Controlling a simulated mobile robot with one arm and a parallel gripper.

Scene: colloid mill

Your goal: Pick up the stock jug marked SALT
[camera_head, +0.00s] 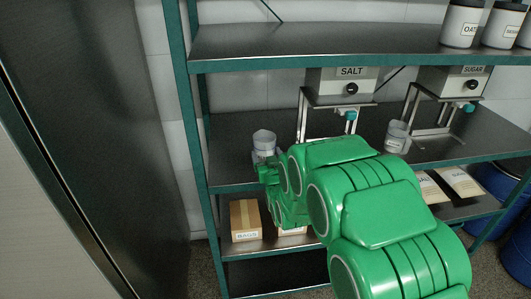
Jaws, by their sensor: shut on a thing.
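A clear jug (264,138) with a pale band or label is at the left part of the middle shelf, at the end of my green arm. Its marking is too small to read. My gripper (265,160) is shut on this jug, which looks upright. The arm hides part of the gripper and the jug's lower part, so I cannot tell whether the jug touches the shelf. A dispenser marked SALT (342,82) stands to the right of the jug, with a black knob and a teal tap.
A second clear jug (397,136) stands near the dispenser marked SUGAR (452,82). Labelled canisters (461,24) are on the upper shelf (300,45). A carton (245,219) and packets (458,181) lie below. A blue drum (515,250) stands at right. A dark panel is at left.

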